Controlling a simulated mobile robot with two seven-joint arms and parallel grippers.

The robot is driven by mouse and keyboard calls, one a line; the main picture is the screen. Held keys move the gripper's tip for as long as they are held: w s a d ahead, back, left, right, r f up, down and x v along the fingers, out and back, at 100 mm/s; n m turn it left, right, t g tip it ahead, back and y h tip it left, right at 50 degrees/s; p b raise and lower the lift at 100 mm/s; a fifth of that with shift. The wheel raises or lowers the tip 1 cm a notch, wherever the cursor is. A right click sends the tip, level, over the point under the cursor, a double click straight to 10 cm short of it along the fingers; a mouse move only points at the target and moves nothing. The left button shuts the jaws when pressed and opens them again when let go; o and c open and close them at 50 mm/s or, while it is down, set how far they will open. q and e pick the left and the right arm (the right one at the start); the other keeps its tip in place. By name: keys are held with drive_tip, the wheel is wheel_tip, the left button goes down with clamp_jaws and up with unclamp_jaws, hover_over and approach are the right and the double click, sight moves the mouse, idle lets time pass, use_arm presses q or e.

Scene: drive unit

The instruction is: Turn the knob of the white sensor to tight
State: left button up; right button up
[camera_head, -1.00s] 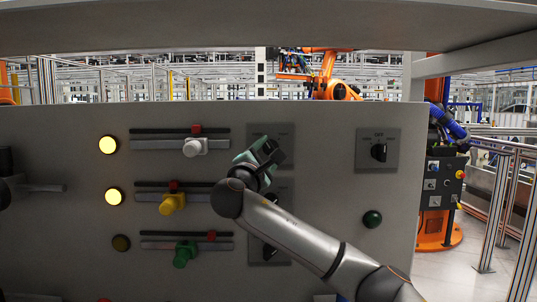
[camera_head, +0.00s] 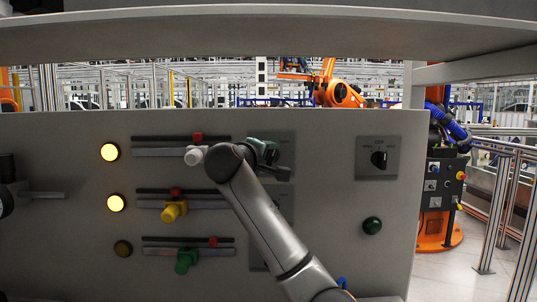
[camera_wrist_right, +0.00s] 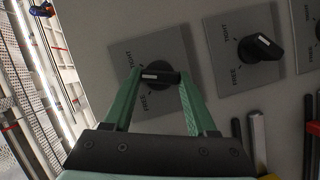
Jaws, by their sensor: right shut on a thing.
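The white sensor (camera_head: 195,156) sits on the top rail of the grey panel, left of my right gripper. Its row lines up with the top knob plate (camera_head: 284,143). My right gripper (camera_head: 264,152) is at that plate and hides most of it and its knob in the head view. In the right wrist view, the green fingers of the gripper (camera_wrist_right: 157,84) are shut on a black knob (camera_wrist_right: 158,77) with a white mark. The plate around it (camera_wrist_right: 128,47) carries the words TIGHT and FREE. My left gripper is not in view.
A second black knob (camera_wrist_right: 260,47) is close beside in the wrist view. A yellow sensor (camera_head: 174,210) and a green sensor (camera_head: 186,261) sit on lower rails. Another knob (camera_head: 379,159) and a green button (camera_head: 372,225) are to the right. A shelf (camera_head: 270,30) overhangs the panel.

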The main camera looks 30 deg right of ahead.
drive_tip(key=m+y+p, duration=0.1)
drive_tip(key=m+y, duration=0.1)
drive_tip(key=m, duration=0.1)
drive_tip(key=shift+m, duration=0.3)
drive_tip(key=shift+p, duration=0.3)
drive_tip(key=o, duration=1.4)
drive_tip(key=shift+d+r, duration=0.1)
drive_tip(key=shift+r, duration=0.05)
drive_tip(key=shift+c, duration=0.2)
drive_tip(key=shift+s, duration=0.1)
drive_tip(key=b+v, duration=0.2)
drive_tip(key=v, duration=1)
drive_tip(key=shift+s, duration=0.2)
drive_tip(key=shift+a, duration=0.2)
